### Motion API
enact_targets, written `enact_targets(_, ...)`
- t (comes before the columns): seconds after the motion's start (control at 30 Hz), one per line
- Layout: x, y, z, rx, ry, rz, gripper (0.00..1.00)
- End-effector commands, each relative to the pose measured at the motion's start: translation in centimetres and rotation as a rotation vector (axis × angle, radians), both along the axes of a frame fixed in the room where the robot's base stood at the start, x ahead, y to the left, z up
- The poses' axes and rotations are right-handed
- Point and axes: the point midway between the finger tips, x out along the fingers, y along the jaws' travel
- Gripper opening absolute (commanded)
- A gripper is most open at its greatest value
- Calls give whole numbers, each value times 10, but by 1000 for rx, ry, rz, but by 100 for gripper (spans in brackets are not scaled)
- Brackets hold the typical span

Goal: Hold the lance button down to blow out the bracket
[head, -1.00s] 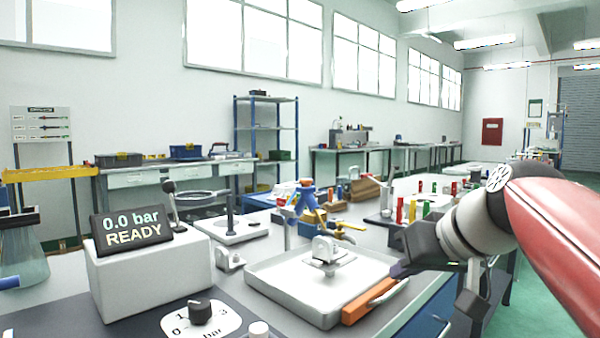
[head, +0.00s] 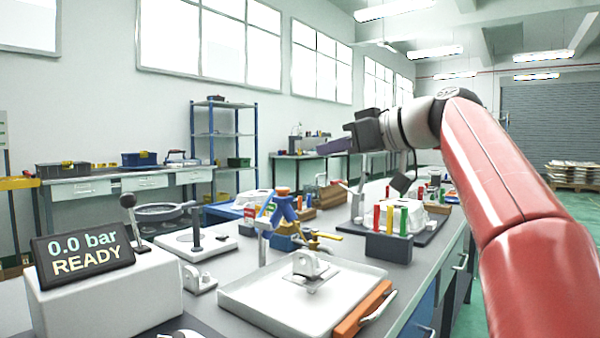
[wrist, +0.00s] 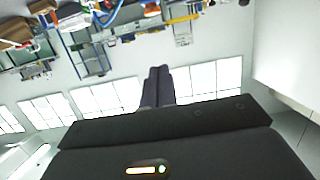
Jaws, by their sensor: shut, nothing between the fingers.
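The bracket (head: 308,264), a small pale casting with a hole, sits in the white tray (head: 250,292) on the bench. The lance (head: 284,210), a blue body with an orange top and a yellow-orange nozzle part, stands behind the tray. I cannot make out its button clearly. My gripper (head: 326,147) is shut and empty, raised well above the bench, above and right of the lance, and touches nothing. Its closed fingers (wrist: 157,76) also show in the wrist view, against the wall and windows.
A display (head: 83,251) on a white box reads 0.0 bar READY. An orange-handled tool (head: 362,310) lies at the tray's right edge. A block with red, yellow and green pegs (head: 389,246) stands right of the tray. Several items crowd behind the lance.

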Motion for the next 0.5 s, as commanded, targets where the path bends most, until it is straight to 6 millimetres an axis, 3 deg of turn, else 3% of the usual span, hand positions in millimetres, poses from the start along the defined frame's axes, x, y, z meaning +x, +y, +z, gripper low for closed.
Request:
enact_targets(0.17, 13, 18, -5, 0, 3, 5, 0)
enact_targets(0.5, 56, 74, -22, 0, 3, 4, 0)
